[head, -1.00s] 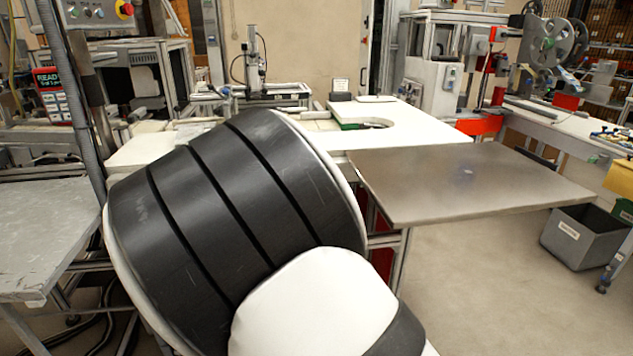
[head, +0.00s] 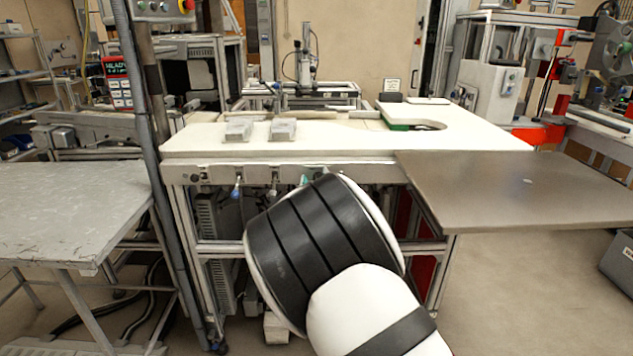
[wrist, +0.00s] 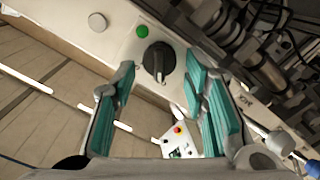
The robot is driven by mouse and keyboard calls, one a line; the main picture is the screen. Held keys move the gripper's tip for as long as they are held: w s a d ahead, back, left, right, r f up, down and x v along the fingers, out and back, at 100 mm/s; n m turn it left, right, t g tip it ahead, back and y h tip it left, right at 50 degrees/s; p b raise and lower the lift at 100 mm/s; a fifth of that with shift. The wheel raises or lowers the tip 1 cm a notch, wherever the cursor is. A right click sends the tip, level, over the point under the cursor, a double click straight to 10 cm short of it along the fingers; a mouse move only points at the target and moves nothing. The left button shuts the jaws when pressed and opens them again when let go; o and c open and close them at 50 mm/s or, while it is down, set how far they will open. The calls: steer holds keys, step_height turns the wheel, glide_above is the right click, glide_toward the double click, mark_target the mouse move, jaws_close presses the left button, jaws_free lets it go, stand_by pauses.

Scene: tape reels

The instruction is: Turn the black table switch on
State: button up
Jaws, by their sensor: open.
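The black switch (wrist: 158,62) is a round rotary knob on a pale panel in the wrist view. A green button (wrist: 142,31) and a pale round button (wrist: 97,22) sit beside it on the panel. My gripper (wrist: 160,77) is open and empty, with its teal-padded fingers on either side of the knob in the picture. I cannot tell whether they touch it. In the head view, the arm hides most of my gripper and the switch, below the front edge of the white worktable (head: 330,140).
Two small grey blocks (head: 238,130) lie on the white worktable. A brown board (head: 520,185) juts out at the right. A grey table (head: 65,205) stands at the left, with a post (head: 150,150) beside it. A small control box (wrist: 180,142) with a red button shows in the wrist view.

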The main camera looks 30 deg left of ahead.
steer(key=shift+w, duration=0.1)
steer(key=shift+c, duration=0.3)
jaws_close()
